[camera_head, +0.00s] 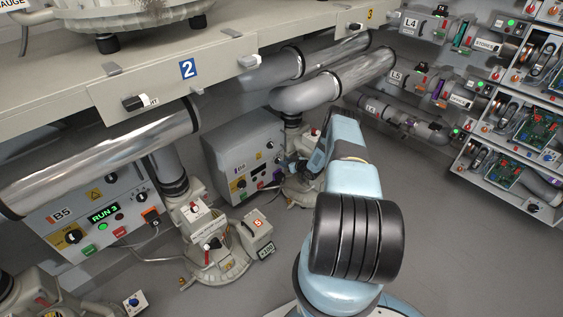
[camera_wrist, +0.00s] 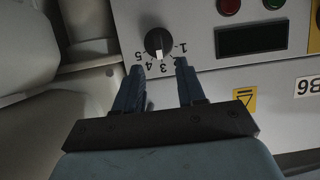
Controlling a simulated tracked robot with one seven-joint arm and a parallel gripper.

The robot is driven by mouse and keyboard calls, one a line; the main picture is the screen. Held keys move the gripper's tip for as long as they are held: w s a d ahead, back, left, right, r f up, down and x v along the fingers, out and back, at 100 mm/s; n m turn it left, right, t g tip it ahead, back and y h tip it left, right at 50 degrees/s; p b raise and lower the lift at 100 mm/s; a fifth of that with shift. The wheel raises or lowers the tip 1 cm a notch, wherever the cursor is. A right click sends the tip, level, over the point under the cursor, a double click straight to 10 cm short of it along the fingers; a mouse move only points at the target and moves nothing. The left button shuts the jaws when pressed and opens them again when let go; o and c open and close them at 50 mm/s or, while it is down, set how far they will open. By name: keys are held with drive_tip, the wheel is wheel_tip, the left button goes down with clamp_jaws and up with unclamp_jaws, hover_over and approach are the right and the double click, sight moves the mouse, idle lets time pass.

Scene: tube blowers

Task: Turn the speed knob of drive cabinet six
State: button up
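Drive cabinet B6 (camera_head: 232,145) stands on the floor at centre in the head view, and its panel (camera_wrist: 208,14) appears upside down in the wrist view. A black speed knob (camera_wrist: 158,42) with a white pointer sits on the panel beside a printed scale. The pointer faces down in the wrist view, close to the 3. The 2 is hard to make out. My gripper (camera_wrist: 159,67) is open, its two fingertips apart just below the knob in that view, with nothing between them. Whether they touch the panel is unclear. In the head view, my arm partly hides the gripper.
A dark display (camera_wrist: 251,39), a red button (camera_wrist: 229,6) and a green button (camera_wrist: 274,2) lie right of the knob. Pipes (camera_head: 300,97) run above the cabinet. Cabinet B5 (camera_head: 95,215) and a valve base (camera_head: 213,255) stand to the left. Open floor lies at right.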

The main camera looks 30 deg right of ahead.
drive_tip(key=shift+x, duration=1.9)
drive_tip(key=shift+w+r, duration=0.1)
clamp_jaws()
